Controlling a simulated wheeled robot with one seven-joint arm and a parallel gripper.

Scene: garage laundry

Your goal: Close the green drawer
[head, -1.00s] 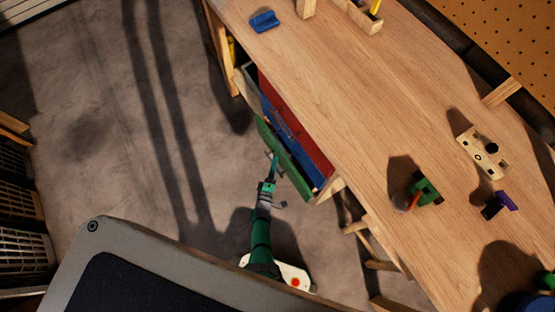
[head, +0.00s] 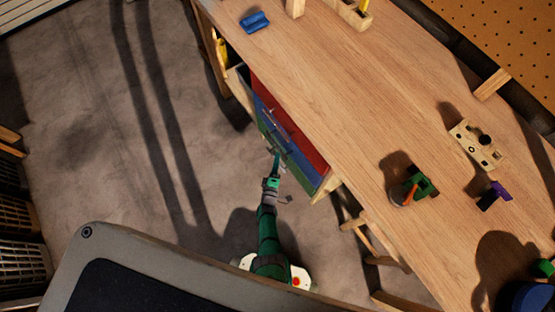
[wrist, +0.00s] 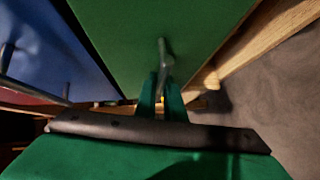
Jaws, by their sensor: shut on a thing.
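The green drawer (head: 302,172) is the lowest of the stacked drawers under the wooden workbench, and its front now lies close to line with the blue drawer (head: 290,143) above it. The green front also fills the upper middle of the wrist view (wrist: 130,40). My gripper (head: 276,155) reaches up to this front from below. In the wrist view its two fingers (wrist: 162,88) are shut on the grey metal handle (wrist: 163,58) of the green drawer. Whether a small gap remains behind the front is hidden.
A red drawer (head: 300,125) sits above the blue one. The workbench top (head: 330,90) overhangs the drawers and carries a blue block (head: 254,22) and several toys. A wooden stool (head: 362,232) stands right of the drawers. The floor (head: 90,120) to the left is clear.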

